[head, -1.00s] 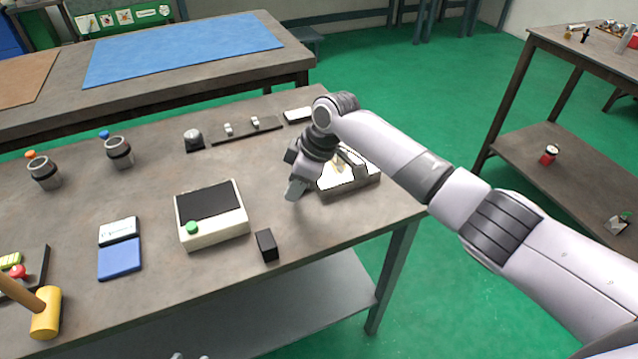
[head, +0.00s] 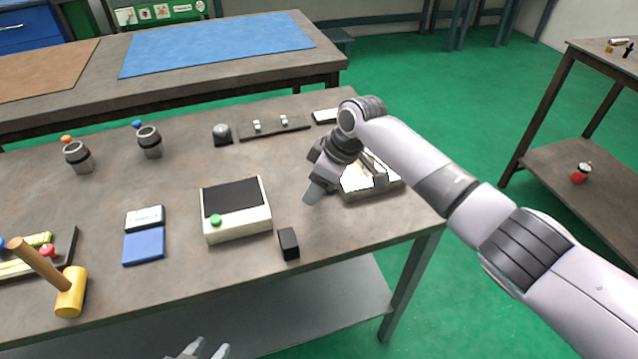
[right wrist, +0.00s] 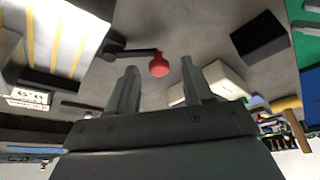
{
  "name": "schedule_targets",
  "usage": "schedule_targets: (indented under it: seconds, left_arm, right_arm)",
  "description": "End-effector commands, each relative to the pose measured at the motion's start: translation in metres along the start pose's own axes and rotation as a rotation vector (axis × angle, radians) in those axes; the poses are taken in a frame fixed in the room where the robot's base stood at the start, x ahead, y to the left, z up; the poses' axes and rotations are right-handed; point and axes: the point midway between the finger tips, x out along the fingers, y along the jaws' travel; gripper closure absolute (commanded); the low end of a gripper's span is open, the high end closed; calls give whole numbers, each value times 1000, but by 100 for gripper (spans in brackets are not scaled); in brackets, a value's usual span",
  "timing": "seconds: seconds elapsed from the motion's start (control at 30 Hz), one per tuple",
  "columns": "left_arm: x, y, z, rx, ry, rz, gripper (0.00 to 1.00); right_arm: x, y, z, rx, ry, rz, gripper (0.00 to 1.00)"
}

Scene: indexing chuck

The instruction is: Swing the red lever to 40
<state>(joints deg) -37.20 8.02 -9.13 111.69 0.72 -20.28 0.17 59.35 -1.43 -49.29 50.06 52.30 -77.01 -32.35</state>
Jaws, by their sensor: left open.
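The red lever shows in the right wrist view as a red ball knob (right wrist: 159,65) on a dark arm running left to a dark pivot. Beside it is a pale fixture with yellow stripes, which in the head view is the pale and grey fixture (head: 398,186) at the table's right end. My right gripper (head: 313,195) is just left of that fixture, pointing down, and hides the lever there. In the wrist view its fingers are apart, with the knob appearing between the fingertips; contact cannot be told. My left gripper (head: 206,349) is open and empty at the bottom edge.
A black block (head: 288,243) and a cream box with a green button (head: 262,226) stand near the right gripper. A blue and white case (head: 144,246), a yellow mallet (head: 70,291) and two dark pots lie further left. Bare tabletop lies between.

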Motion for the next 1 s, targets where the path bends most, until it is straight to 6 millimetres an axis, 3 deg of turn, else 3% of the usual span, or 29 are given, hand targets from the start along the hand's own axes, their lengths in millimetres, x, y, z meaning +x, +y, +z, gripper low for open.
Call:
schedule_targets:
  seconds: [0.33,0.8,1.0]
  left_arm:
    - [0,0,0,0,-1,0,57]
    - [-1,0,-1,0,-1,0,57]
    - [-1,0,-1,0,-1,0,57]
  right_arm:
    - [-5,0,1,1,-2,-1,50]
    - [-65,0,0,0,0,0,50]
    - [-72,0,0,0,-1,-1,50]
